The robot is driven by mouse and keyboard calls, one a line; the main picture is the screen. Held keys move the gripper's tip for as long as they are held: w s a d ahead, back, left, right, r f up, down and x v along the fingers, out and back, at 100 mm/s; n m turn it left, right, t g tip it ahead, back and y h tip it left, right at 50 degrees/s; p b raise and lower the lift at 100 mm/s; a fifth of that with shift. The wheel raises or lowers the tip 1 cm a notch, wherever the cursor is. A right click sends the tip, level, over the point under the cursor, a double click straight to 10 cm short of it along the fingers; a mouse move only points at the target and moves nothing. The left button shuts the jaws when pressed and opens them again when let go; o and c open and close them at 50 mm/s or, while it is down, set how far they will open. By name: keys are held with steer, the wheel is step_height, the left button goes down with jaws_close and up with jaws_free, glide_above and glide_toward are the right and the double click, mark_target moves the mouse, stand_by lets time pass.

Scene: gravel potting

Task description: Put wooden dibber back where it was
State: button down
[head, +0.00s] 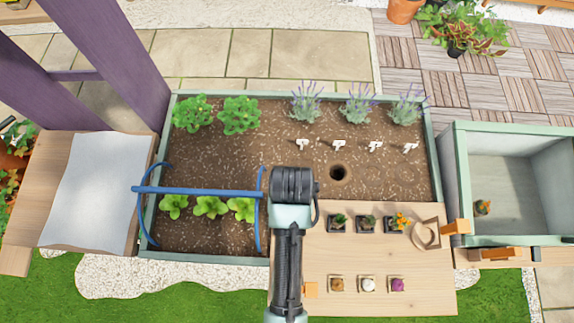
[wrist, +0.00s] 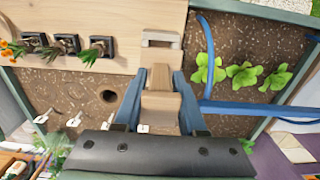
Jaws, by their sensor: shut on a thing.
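My gripper (head: 293,186) is above the soil of the planter bed, near the left back corner of the wooden work board. In the wrist view its two blue-grey fingers (wrist: 161,84) are shut on the wooden dibber (wrist: 162,104), a light brown piece seen between them. In the head view my arm hides the dibber. A pale wooden holder (wrist: 162,39) with a dark slot lies on the board just beyond the dibber's end in the wrist view. I cannot tell whether dibber and holder touch. A round hole (head: 338,173) is in the soil right of my gripper.
On the board (head: 425,285) stand several small potted plants (head: 367,223) and a wooden ring-shaped thing (head: 427,233). Blue hoops (head: 197,191) span the seedlings on the left. White markers (head: 339,146) and lavender (head: 357,106) stand behind the hole. A green crate (head: 458,180) stands right.

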steer(key=shift+f, duration=3.45)
steer(key=shift+f, duration=0.15)
steer(key=shift+c, duration=2.4)
jaws_free()
